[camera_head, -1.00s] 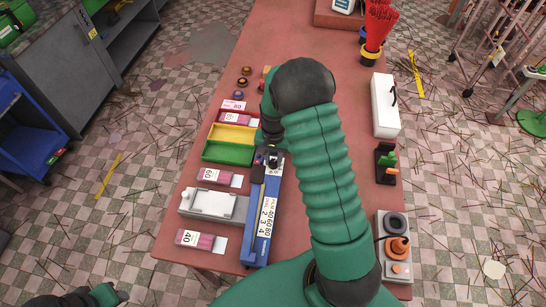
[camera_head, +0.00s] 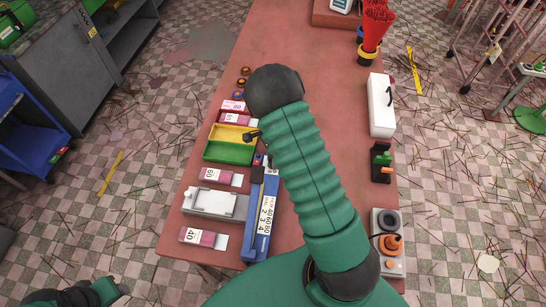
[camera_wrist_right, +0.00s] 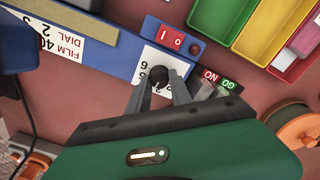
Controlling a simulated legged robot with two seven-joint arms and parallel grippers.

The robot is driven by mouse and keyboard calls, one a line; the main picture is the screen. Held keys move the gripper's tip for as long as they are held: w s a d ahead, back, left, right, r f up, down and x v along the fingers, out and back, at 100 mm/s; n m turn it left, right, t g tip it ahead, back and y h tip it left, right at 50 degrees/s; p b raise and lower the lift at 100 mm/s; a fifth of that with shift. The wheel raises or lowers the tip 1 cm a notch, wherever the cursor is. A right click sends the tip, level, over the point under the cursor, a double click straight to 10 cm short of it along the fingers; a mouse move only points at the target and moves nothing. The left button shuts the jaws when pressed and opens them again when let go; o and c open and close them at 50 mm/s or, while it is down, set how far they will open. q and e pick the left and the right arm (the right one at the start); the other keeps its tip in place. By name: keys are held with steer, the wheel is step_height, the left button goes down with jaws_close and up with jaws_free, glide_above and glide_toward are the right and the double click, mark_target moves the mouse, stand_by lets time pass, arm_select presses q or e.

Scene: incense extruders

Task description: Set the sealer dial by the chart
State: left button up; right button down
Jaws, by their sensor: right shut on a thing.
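The blue sealer (camera_head: 259,226) lies along the near left part of the red bench. Its white chart label (camera_head: 268,216) reads FILM 40 60 80 over DIAL 2 3 4. In the right wrist view the black dial knob (camera_wrist_right: 158,76) sits on a white numbered plate (camera_wrist_right: 150,62). My right gripper (camera_wrist_right: 158,90) has its fingers shut on the knob, one on each side. The pointer's exact number cannot be read.
A red rocker switch (camera_wrist_right: 172,39) is beside the dial. Red and green NO/GO tabs (camera_wrist_right: 220,80) lie close to my right finger. Yellow (camera_head: 232,134) and green (camera_head: 228,152) trays and film packs (camera_head: 203,238) lie left. A white box (camera_head: 381,105) stands right.

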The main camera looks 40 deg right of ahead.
steer(key=shift+a+m+p, duration=0.1)
steer(key=shift+m+p, duration=0.25)
steer(key=shift+m, duration=0.75)
steer(key=c, duration=1.5)
jaws_free()
steer(key=o, duration=0.3)
steer(key=shift+w, duration=0.15)
steer(key=shift+o, duration=0.2)
step_height(320, 180, up, 17)
steer(key=b, duration=0.1)
steer(key=shift+f, duration=0.15)
